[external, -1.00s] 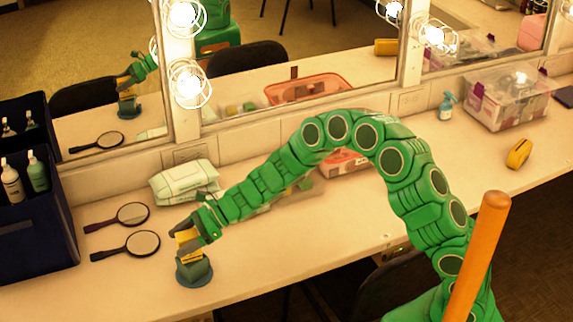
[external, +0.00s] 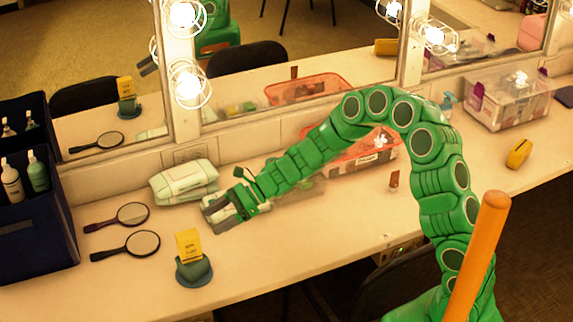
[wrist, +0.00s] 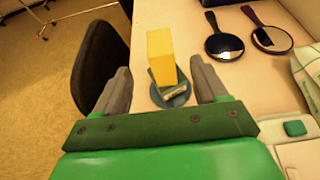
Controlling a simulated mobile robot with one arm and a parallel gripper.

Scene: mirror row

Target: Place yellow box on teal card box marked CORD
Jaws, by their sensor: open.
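The yellow box (external: 189,245) stands upright on top of the teal card box (external: 195,270), near the front left of the counter. The teal box sits on a round blue-teal disc (external: 205,283). In the wrist view the yellow box (wrist: 161,55) rises above the teal box, which is mostly hidden; a pale label shows there, too small to read. My gripper (external: 210,213) is open and empty, up and to the right of the stack, clear of it. In the wrist view the stack lies beyond the gap between the fingers.
Two hand mirrors (external: 126,245) lie left of the stack. A wipes pack (external: 184,182) lies behind my gripper. A dark caddy with bottles (external: 35,220) stands at far left. Another yellow object (external: 518,153) lies at far right. A mirror with bulbs lines the back.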

